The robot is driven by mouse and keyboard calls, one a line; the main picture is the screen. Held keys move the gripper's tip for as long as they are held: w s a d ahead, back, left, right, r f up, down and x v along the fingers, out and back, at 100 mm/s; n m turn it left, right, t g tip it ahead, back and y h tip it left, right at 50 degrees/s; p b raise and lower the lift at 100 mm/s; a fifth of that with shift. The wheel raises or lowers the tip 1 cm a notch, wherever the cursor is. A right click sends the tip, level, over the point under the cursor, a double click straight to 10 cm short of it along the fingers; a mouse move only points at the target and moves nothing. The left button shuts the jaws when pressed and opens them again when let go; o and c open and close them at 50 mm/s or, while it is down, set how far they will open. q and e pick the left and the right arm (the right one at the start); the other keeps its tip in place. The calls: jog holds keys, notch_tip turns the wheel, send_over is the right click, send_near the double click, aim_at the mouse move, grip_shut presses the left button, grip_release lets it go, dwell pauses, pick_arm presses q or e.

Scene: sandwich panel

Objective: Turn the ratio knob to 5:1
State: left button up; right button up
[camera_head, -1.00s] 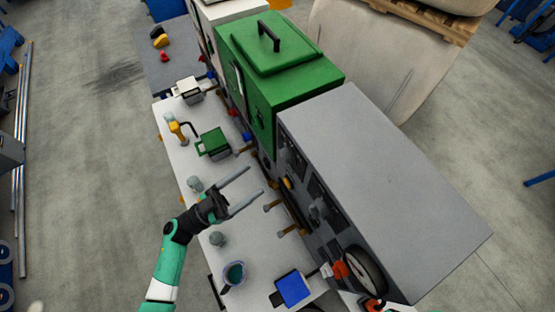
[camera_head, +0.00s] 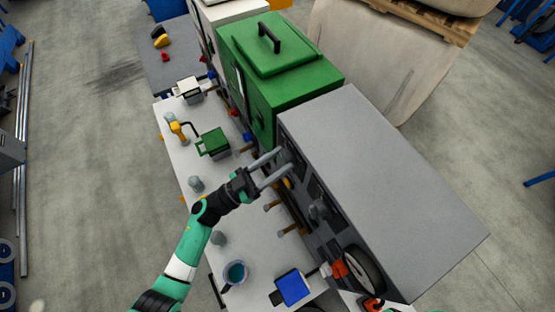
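The grey machine cabinet (camera_head: 375,170) stands at the right, with dark panels and knobs on its left-facing front. My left gripper (camera_head: 275,164) reaches that front near its far end. Its two fingers are spread apart, and the fingertips are at or close to a grey knob (camera_head: 286,156). I cannot tell whether they touch it. Another grey knob (camera_head: 318,211) sticks out farther along the front. No ratio markings are readable, so I cannot tell which knob is the ratio knob or its setting.
A white table (camera_head: 262,232) runs along the front, carrying a cup of teal liquid (camera_head: 235,272), a blue-screened device (camera_head: 292,287) and a green box (camera_head: 213,142). A green machine (camera_head: 290,85) adjoins the cabinet. Tan-ended handles (camera_head: 271,205) jut over the table.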

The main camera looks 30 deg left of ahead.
pick_arm(q)
grip_shut()
